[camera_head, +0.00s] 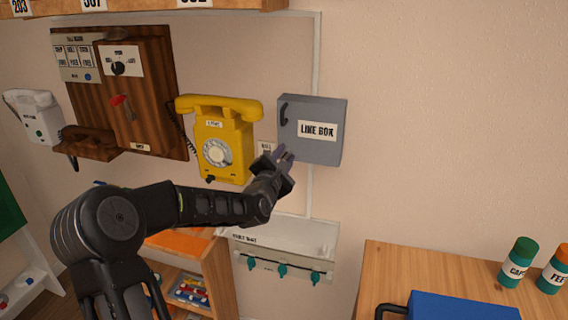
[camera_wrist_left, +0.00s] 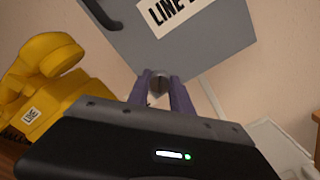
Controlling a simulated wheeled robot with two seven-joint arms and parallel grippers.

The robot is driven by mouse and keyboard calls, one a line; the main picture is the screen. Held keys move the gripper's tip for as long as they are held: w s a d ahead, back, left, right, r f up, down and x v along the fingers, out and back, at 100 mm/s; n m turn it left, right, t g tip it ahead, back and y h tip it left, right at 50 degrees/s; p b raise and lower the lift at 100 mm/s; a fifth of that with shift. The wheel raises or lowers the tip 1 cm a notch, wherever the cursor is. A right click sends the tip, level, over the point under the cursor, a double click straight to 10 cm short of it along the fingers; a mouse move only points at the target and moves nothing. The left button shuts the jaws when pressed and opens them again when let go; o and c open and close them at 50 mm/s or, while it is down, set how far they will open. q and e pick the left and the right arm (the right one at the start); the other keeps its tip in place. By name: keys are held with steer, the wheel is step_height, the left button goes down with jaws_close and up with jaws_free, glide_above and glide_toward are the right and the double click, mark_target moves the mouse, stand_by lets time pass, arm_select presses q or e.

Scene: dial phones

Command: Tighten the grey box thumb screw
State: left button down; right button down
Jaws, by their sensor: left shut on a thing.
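The grey box (camera_head: 311,128), labelled LINE BOX, is fixed to the wall right of the yellow phone. It also shows in the left wrist view (camera_wrist_left: 180,40), at the top. My left gripper (camera_head: 282,153) is at the box's lower left edge. In the left wrist view its two purple fingers (camera_wrist_left: 160,82) are shut on a small round grey thumb screw (camera_wrist_left: 157,88) at the lower edge of the box. The fingers hide most of the screw, and how tight it is cannot be told. My right gripper is in neither view.
A yellow dial phone (camera_head: 222,142) hangs close left of the box, above my left forearm. A wooden phone board (camera_head: 130,100) and a white phone (camera_head: 36,118) are further left. A pale shelf with teal hooks (camera_head: 285,240) is below. The wall right of the box is clear.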

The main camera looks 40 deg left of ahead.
arm_select(q)
steer(key=shift+f+m+b, duration=0.2)
steer(key=shift+m+b, duration=0.2)
steer(key=shift+m, duration=0.1)
steer(key=m+b, duration=1)
steer(key=b, duration=0.1)
steer(key=shift+d+f, duration=0.1)
steer(key=m+b, duration=0.2)
steer(key=shift+m+b, duration=0.3)
steer(key=shift+m, duration=0.1)
steer(key=m+b, duration=0.1)
steer(key=m, duration=0.1)
steer(key=shift+m, duration=0.3)
steer(key=m, duration=0.2)
steer(key=shift+m+b, duration=0.4)
steer(key=m, duration=0.2)
steer(key=shift+r+m, duration=0.2)
steer(key=shift+m, duration=0.1)
steer(key=m, duration=0.6)
steer(key=shift+f, duration=0.1)
